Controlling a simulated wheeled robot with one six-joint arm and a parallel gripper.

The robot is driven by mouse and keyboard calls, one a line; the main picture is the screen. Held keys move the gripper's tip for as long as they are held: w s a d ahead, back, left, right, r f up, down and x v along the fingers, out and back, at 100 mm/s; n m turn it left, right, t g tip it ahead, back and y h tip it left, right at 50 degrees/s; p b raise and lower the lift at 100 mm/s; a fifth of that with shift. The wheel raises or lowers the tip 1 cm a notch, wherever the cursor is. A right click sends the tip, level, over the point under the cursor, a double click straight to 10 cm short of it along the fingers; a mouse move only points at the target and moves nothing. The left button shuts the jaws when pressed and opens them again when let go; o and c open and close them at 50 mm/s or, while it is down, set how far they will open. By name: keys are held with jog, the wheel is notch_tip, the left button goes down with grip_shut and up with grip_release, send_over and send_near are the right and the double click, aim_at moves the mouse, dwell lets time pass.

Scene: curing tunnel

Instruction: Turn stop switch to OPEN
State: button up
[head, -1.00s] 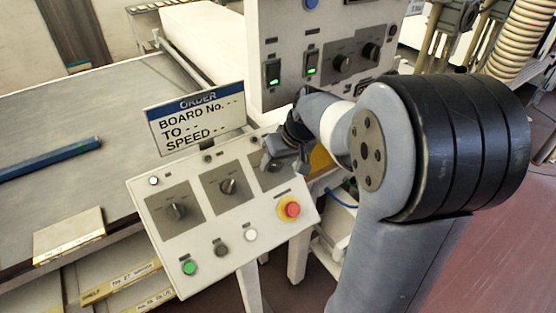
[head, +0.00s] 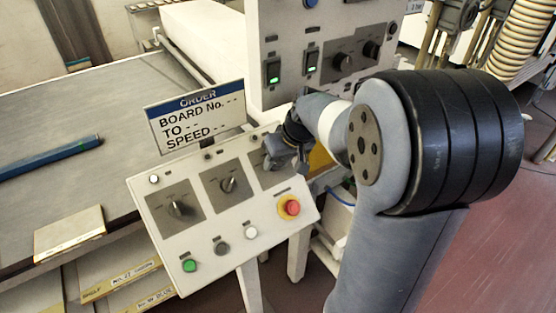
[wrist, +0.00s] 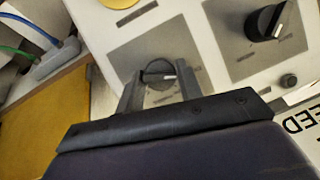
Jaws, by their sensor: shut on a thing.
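The control panel (head: 215,250) is a tilted white box with three grey plates in a row, each with a black rotary knob. The left knob (head: 180,208) and middle knob (head: 228,184) are uncovered. My gripper (wrist: 160,82) is at the right-hand plate, shut on the black knob (wrist: 158,72) there, with one finger on each side of it. The knob's white pointer mark shows between the fingers in the wrist view. In the head view my gripper hides this knob. The labels around it are too small to read.
A red stop button on a yellow base (head: 290,207) sits just below the gripper. An order sign (head: 196,120) stands behind the panel's top edge. An upright cabinet with switches (head: 325,50) rises close behind my arm.

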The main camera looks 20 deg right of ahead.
jog(key=m+y+b, duration=0.1)
jog(key=m, duration=0.1)
jog(key=m+b, duration=0.1)
jog(key=shift+d+f+m+y, duration=0.15)
jog(key=shift+m+y, duration=0.25)
jog(key=shift+s+m+t+y+b, duration=0.1)
jog(key=shift+m+t+y+b, duration=0.3)
jog(key=shift+m, duration=0.6)
jog(key=shift+m+t+y+b, duration=0.1)
jog(key=shift+m+y+b, duration=0.2)
jog(key=shift+m+b, duration=0.5)
jog(key=shift+m, duration=0.3)
jog(key=o, duration=0.9)
jog(key=shift+o, duration=0.2)
jog(key=shift+d, duration=0.1)
jog(key=v, duration=1.1)
